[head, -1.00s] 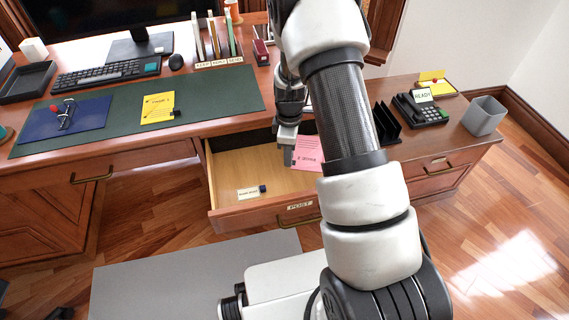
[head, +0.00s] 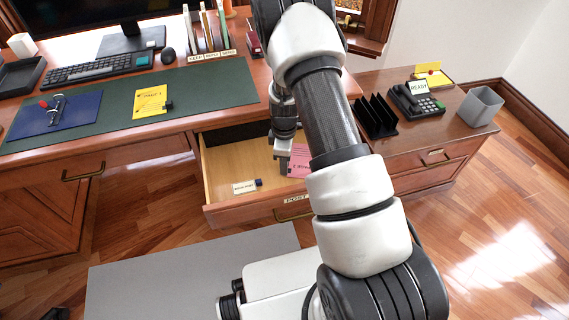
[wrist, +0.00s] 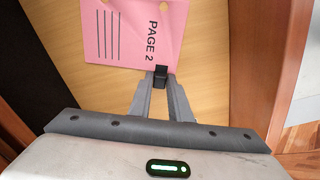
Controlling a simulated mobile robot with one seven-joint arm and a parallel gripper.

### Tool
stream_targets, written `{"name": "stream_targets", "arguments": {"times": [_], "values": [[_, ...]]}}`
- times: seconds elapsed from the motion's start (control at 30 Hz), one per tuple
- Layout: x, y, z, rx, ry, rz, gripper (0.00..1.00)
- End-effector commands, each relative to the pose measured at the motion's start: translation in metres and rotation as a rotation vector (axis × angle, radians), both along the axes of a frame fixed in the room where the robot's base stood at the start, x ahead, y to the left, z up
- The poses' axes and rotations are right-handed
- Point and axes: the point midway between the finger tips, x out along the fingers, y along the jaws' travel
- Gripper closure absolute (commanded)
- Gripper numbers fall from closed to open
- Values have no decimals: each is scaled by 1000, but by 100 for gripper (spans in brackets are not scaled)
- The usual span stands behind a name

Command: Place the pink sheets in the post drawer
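The pink sheets (head: 299,161), printed PAGE 2 in the wrist view (wrist: 128,32), have a black clip (wrist: 161,72) at one edge. My gripper (head: 283,168) points down inside the open post drawer (head: 222,213). In the wrist view, its fingers (wrist: 159,88) converge on the black clip and hold the sheets by it. The sheets are over the drawer's wooden floor (wrist: 205,75); I cannot tell whether they touch it. My arm hides the drawer's right part in the head view.
A small labelled card (head: 242,187) lies in the drawer. The desk above holds yellow sheets (head: 150,101), a blue folder (head: 62,117), a keyboard (head: 95,69) and upright files (head: 207,30). A black rack (head: 376,117), phone (head: 416,102) and grey bin (head: 480,107) stand right.

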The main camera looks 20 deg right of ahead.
Motion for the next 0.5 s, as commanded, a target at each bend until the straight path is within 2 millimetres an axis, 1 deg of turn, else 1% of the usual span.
{"name": "stream_targets", "arguments": {"times": [0.03,0.07,0.1,0.37,0.5], "values": [[0,0,1,0,0,0,74],[0,0,1,0,0,0,68],[0,0,1,0,0,0,67],[0,0,2,0,0,0,67],[0,0,12,1,-1,0,67]]}}
